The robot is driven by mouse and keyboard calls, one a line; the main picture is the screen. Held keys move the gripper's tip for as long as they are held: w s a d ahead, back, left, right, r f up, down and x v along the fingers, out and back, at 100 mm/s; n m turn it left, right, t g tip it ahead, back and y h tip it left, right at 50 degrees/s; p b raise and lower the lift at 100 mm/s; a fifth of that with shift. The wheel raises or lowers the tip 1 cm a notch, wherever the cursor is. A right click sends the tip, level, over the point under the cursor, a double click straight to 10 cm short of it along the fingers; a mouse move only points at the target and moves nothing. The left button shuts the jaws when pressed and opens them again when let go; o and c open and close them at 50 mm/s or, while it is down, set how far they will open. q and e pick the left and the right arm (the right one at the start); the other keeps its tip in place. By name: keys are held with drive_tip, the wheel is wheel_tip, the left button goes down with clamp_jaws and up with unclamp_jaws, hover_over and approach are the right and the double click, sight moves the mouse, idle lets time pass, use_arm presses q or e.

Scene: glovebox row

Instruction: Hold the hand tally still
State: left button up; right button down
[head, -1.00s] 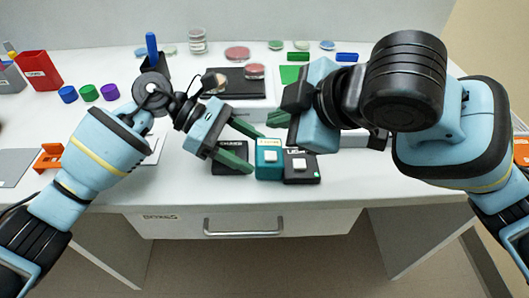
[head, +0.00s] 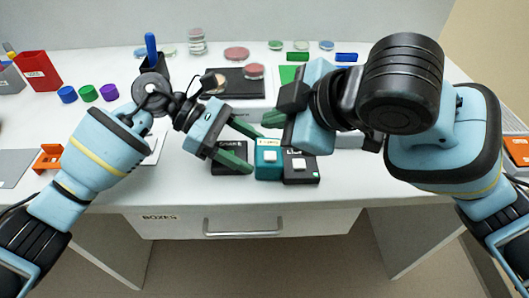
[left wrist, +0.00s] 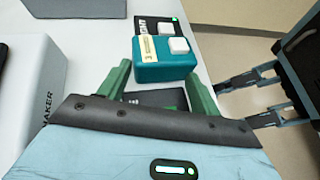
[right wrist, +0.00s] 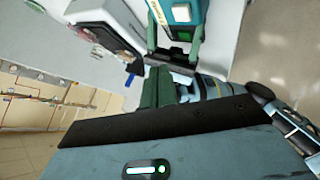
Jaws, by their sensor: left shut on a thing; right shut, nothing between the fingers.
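The teal box with a white button, which I take to be the hand tally (head: 268,160), stands upright near the table's front edge. It also shows in the left wrist view (left wrist: 165,70). My left gripper (head: 257,153) comes from the left with one green finger behind the box and one in front, shut on it. My right gripper (head: 268,119) is shut and empty, its tips behind and above the teal box and apart from it. In the right wrist view, the closed fingers (right wrist: 155,90) point toward the box (right wrist: 181,12). The box's label is too small to read.
A black box with a white button (head: 301,167) stands close on the right of the teal box. Another black box (head: 229,157) lies on its left, partly under my left fingers. A drawer (head: 245,222) is below the table edge. The front table strip is clear.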

sight(266, 150)
drive_tip(key=shift+a+f, duration=0.15)
drive_tip(key=shift+f, duration=1.2)
drive_tip(key=shift+a+f, duration=0.1)
drive_tip(key=shift+f, duration=1.2)
drive_tip(key=shift+d, duration=0.1)
drive_tip(key=shift+w+d+f, duration=0.1)
drive_tip(key=shift+d+f, duration=0.3)
drive_tip(key=shift+f, duration=0.05)
drive_tip(key=shift+f, duration=0.4)
idle(0.6)
drive_tip(key=shift+r, duration=0.8)
drive_tip(key=shift+r, duration=0.15)
drive_tip(key=shift+d+r, duration=0.15)
drive_tip(key=shift+r, duration=1.05)
drive_tip(key=shift+d+r, duration=0.1)
drive_tip(key=shift+r, duration=1.1)
